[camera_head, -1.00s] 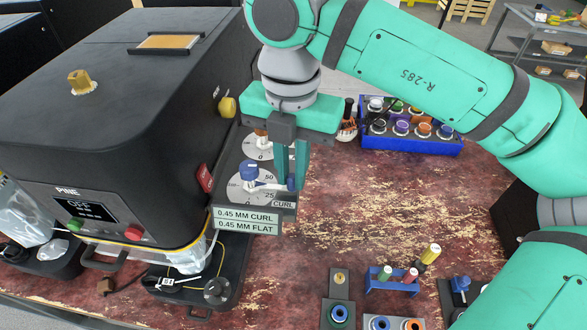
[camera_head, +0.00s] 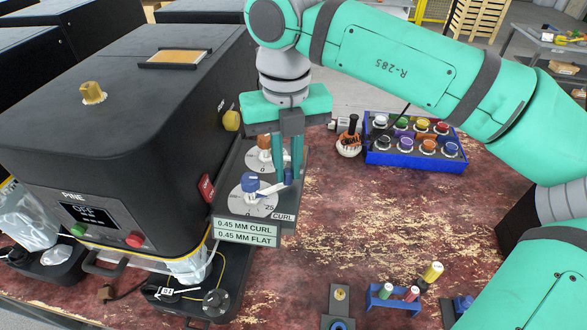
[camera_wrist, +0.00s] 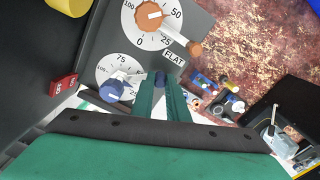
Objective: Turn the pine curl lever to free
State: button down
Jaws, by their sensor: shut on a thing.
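The curl lever has a blue hub (camera_head: 250,182) on a white dial of the pine machine's side panel. Its pale arm (camera_head: 270,188) runs right and slightly up to a blue end knob (camera_head: 289,175). My gripper (camera_head: 287,182) points down and is shut on that knob. In the wrist view the knob (camera_wrist: 160,78) sits between the teal fingers, and the hub (camera_wrist: 112,88) is at their left. The arm covers part of the scale near 50. The flat lever, orange (camera_wrist: 150,15), is on the dial behind, close to my fingers.
The black pine machine (camera_head: 120,130) stands directly left, its display reading OFF. A blue tray of coloured knobs (camera_head: 415,158) and a white-and-orange jar (camera_head: 348,142) are at the back right. Small racks (camera_head: 393,301) stand at the front. The middle of the table is clear.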

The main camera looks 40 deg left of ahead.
jog(key=shift+w+a+n, duration=0.15)
jog(key=shift+a+n, duration=0.3)
jog(key=shift+n, duration=0.15)
jog(key=shift+w, duration=0.1)
jog(key=shift+a+r, duration=0.1)
jog(key=c, duration=1.7)
grip_release()
jog(key=shift+s+r, duration=0.2)
jog(key=shift+r, duration=0.25)
notch_tip(320, 180, up, 10)
jog(key=shift+f, duration=0.1)
